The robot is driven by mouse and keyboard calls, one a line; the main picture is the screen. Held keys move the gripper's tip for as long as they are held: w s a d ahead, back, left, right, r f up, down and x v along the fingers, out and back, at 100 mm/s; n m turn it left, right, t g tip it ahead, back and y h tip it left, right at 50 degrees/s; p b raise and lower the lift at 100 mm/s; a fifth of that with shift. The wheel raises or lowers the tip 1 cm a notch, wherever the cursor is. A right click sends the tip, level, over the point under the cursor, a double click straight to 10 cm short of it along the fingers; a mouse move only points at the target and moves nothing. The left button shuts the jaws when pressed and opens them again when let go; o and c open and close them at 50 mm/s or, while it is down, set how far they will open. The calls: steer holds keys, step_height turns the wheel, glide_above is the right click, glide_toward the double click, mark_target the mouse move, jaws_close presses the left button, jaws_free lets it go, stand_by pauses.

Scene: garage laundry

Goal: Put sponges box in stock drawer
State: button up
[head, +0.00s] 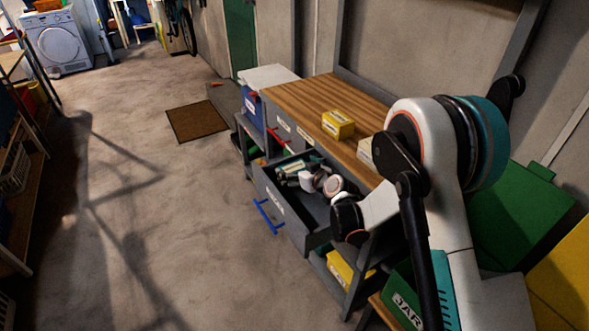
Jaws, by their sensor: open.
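A yellow box (338,125) with a label too small to read stands on the wooden worktop (310,97); I cannot tell if it is the sponges box. A paler box (366,151) stands nearer on the same worktop, partly hidden by my arm. A grey drawer (283,208) with a blue handle is pulled out below the worktop; its front label is not clearly legible. My gripper (284,170) is open above or within the drawer's far part, left of and below the yellow box and apart from it. My arm hides part of the drawer's inside.
A blue box (251,106) with a white lid stands at the bench's far end. A red handle (280,136) marks another drawer. A yellow box (348,271) sits on a lower shelf. A green crate (403,302) is close at the bottom.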

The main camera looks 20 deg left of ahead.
steer(key=p+v, duration=0.1)
steer(key=v, duration=0.5)
steer(key=shift+p, duration=0.3)
